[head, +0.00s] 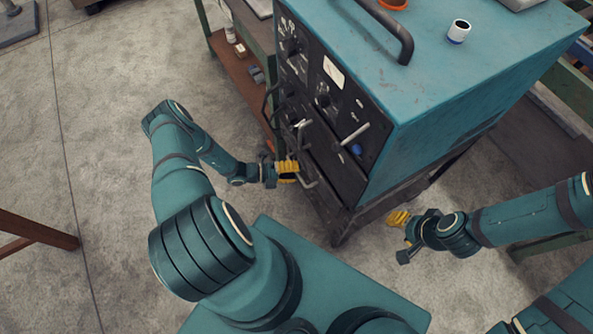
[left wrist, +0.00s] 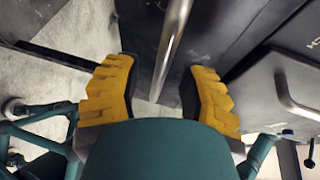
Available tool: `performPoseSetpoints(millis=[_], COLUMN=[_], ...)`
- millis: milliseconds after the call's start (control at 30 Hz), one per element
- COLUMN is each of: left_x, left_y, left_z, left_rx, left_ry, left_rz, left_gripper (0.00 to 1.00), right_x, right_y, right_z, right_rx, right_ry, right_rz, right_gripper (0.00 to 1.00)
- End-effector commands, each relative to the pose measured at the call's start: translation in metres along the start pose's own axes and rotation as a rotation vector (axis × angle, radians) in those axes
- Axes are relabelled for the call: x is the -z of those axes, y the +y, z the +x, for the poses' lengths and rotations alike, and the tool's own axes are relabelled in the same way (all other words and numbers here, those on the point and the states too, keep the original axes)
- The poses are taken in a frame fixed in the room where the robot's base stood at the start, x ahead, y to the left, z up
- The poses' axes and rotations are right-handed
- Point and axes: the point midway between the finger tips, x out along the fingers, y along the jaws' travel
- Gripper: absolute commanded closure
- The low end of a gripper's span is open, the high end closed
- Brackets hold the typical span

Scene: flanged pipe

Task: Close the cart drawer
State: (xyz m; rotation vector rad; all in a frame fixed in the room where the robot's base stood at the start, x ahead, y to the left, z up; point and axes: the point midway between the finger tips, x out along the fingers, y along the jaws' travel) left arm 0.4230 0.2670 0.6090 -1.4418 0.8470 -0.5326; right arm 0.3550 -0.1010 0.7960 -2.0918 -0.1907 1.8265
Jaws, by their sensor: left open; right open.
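The teal cart (head: 470,85) has a dark front with controls and drawers facing left in the head view. My left gripper (head: 287,171) is open by a handle (head: 307,172) low on that front. In the left wrist view its yellow fingers (left wrist: 160,95) stand apart, with a metal bar handle (left wrist: 174,40) running down between them in the picture. I cannot tell whether they touch it. A dark drawer-like face (left wrist: 295,85) with its own handle is at the right there. How far any drawer stands out is unclear. My right gripper (head: 399,232) is open and empty beside the cart's lower right.
A dark rail handle (head: 400,40), a white cup (head: 459,31) and an orange ring (head: 393,4) are on the cart top. A green bench with a brown shelf (head: 238,75) stands behind the cart's left side.

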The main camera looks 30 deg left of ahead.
Motion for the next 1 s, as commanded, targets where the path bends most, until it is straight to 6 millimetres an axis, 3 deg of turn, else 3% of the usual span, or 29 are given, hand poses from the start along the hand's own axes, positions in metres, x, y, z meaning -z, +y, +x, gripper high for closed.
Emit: performPoseSetpoints(millis=[433,567,800,1000], left_x=[0.0,0.0,-0.001,-0.009], left_y=[0.0,0.0,0.0,-0.002], left_z=[0.009,0.009,0.011,0.031], left_rx=[-0.001,-0.001,0.0,0.001], left_ry=[-0.001,-0.001,0.0,0.001], left_rz=[0.001,0.001,0.001,0.002], left_gripper=[0.56,1.0,1.0,1.0], right_x=[0.0,0.0,0.0,-0.006], right_y=[0.0,0.0,0.0,0.005], right_z=[0.0,0.0,0.001,0.014], right_rx=[0.0,0.0,0.0,0.001], right_ry=[0.0,0.0,0.0,-0.011], right_rz=[0.0,0.0,0.0,-0.004], right_gripper=[0.53,0.53,0.53,0.53])
